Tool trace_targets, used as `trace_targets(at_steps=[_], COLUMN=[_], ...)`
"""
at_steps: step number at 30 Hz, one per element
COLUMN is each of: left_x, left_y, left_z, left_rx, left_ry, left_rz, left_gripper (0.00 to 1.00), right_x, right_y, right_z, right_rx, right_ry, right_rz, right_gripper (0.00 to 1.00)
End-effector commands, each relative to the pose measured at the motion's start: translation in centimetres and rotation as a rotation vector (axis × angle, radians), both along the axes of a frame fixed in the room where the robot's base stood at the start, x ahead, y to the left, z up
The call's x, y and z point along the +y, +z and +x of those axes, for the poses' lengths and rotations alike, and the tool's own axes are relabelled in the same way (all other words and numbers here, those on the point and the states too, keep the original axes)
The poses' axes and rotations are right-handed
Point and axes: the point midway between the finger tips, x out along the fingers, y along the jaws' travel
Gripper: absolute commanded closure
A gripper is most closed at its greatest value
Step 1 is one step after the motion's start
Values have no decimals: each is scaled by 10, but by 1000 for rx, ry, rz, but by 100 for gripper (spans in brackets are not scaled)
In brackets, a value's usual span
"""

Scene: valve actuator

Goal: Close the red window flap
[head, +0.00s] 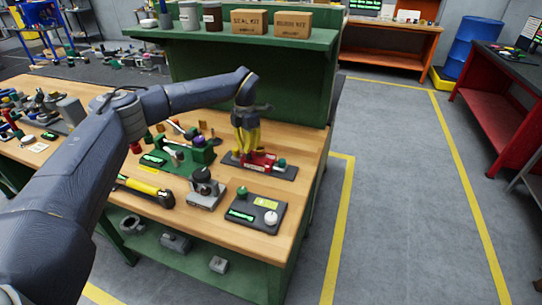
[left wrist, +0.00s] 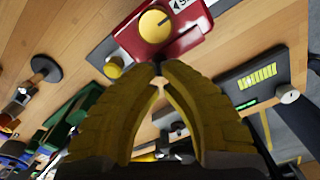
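A red valve actuator (head: 262,162) sits on a dark base plate (head: 284,171) at the bench's right side. In the left wrist view its red body (left wrist: 200,28) carries a round yellow dial (left wrist: 154,26) and a white label. I cannot clearly tell the red window flap from the red body, nor its angle. My left gripper (head: 246,153) points down at the actuator, its yellow fingers partly covering it. In the left wrist view its fingertips (left wrist: 163,67) meet just beside the red body, with nothing seen between them; contact is unclear. My right gripper is out of view.
A dark box (head: 256,214) with a green display and white knob stands in front. The green back panel (head: 250,80) rises behind.

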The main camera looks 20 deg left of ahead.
Motion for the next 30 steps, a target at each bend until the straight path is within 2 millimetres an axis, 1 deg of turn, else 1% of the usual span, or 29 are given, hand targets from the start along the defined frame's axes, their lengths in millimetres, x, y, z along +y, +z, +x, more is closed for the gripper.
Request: trace_targets(at_steps=[24,30], left_x=[0,0], left_y=[41,46], left_z=[1,0], left_rx=[-2,-1], left_ry=[1,0], left_rz=[0,-1], left_gripper=[100,100], right_x=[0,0], right_y=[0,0], right_z=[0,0], right_rx=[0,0], right_ry=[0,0], right_rz=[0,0], right_gripper=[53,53])
